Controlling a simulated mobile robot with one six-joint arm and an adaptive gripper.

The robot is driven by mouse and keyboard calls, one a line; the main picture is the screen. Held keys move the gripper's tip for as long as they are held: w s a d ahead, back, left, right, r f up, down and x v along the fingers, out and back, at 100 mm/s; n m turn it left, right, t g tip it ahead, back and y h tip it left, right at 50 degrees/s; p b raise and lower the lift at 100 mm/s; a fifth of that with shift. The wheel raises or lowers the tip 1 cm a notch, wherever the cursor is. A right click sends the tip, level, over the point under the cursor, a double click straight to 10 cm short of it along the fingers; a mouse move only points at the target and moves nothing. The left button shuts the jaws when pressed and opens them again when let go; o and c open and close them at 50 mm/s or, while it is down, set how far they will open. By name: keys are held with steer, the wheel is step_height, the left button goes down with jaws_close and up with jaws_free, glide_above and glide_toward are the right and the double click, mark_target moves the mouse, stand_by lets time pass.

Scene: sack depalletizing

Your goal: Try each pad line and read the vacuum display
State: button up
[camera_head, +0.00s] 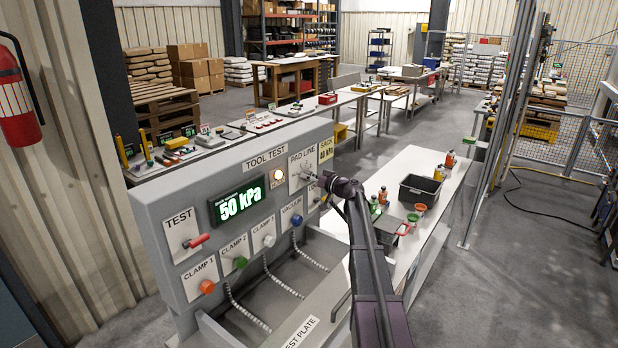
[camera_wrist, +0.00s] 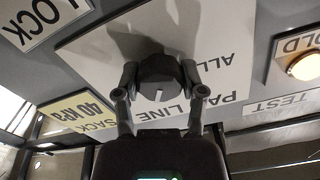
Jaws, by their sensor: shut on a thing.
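The grey tool test panel (camera_head: 160,225) stands at the left of the head view. Its display (camera_head: 238,200) reads 50 kPa in green. The dark round PAD LINE knob (camera_wrist: 160,92) sits on a white plate (camera_head: 302,160), with a white pointer mark on its face. My gripper (camera_head: 318,180) is at this knob; in the wrist view its two fingers (camera_wrist: 159,78) are closed on the knob's sides. "ALL" shows on the plate; the other position labels are hidden or unreadable. A yellow sign (camera_head: 326,149) reads SACK 40 kPa. The HOLD lamp (camera_wrist: 303,66) glows warm white.
The panel also has a red TEST lever (camera_head: 197,241) and several coloured hose ports, among them CLAMP 1 (camera_head: 207,287). A white bench (camera_head: 425,165) to the right carries a black bin (camera_head: 419,190) and small bottles. Open floor lies further right.

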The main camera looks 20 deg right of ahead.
steer(key=m, duration=0.6)
steer(key=shift+m, duration=0.4)
stand_by(0.3)
steer(key=o, duration=1.2)
steer(key=shift+w, duration=0.1)
steer(key=shift+c, duration=0.2)
steer(key=v, duration=1.2)
